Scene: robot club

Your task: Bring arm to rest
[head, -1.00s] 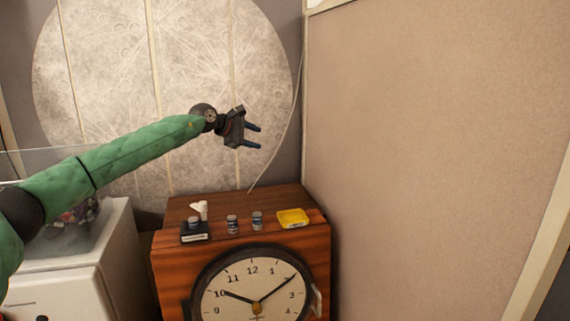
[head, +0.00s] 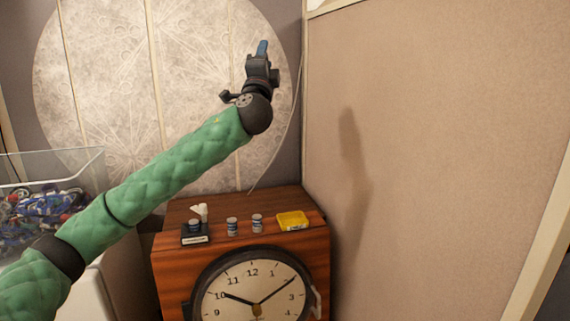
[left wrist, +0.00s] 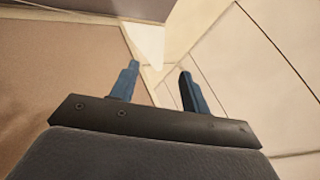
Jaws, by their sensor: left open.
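My left arm (head: 165,180) is covered in green quilted material and reaches from the lower left up to the middle of the head view. My left gripper (head: 262,48) points upward in front of the moon picture, well above the wooden cabinet. In the left wrist view its two blue fingers (left wrist: 157,85) stand apart with nothing between them. My right gripper is in neither view.
A wooden cabinet (head: 180,270) with a clock face (head: 252,292) bears a black box (head: 195,238), small jars (head: 232,227) and a yellow tray (head: 292,221). A clear bin (head: 85,165) of coloured items stands at left. A beige partition (head: 440,150) closes the right side.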

